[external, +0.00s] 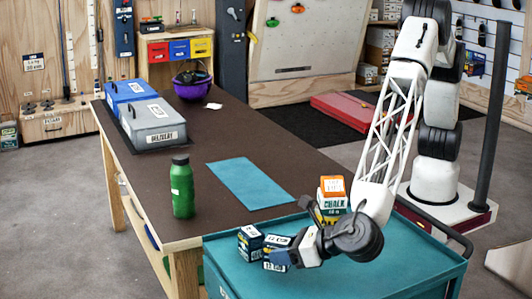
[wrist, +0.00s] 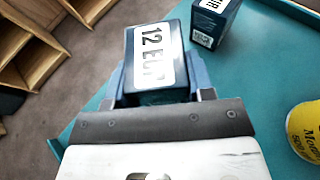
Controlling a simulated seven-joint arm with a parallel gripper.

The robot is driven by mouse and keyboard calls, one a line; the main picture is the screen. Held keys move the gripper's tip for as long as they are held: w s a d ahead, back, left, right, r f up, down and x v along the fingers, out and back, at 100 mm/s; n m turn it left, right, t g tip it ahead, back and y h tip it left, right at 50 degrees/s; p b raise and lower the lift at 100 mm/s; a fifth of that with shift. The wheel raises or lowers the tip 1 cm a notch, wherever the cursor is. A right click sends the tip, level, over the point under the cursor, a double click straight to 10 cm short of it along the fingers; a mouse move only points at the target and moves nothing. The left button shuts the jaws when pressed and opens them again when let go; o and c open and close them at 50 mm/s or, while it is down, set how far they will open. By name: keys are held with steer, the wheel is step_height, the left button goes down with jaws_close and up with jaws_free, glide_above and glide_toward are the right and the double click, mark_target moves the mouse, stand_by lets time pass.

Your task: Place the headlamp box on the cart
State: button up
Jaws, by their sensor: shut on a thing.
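A dark blue box (wrist: 155,48) with a white "12 EUR" label is between the fingers of my gripper (wrist: 158,80) in the wrist view. I take it to be the headlamp box. In the external view my gripper (external: 286,254) is shut on this box (external: 272,264), low over the near-left part of the teal cart (external: 400,262). I cannot tell whether the box touches the cart top. A similar dark box (external: 250,242) stands on the cart just left of it; it also shows in the wrist view (wrist: 206,22).
An orange-topped chalk box (external: 333,188) and a yellow can (wrist: 306,130) are on the cart. The brown table (external: 215,130) adjoins it, with a green bottle (external: 182,188), blue mat (external: 250,183) and grey case (external: 153,124). The cart's right side is clear.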

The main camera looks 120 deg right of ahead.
steer(key=shift+f, duration=1.85)
steer(key=shift+f, duration=0.15)
steer(key=o, duration=1.2)
steer(key=shift+o, duration=0.2)
steer(key=v, duration=1.2)
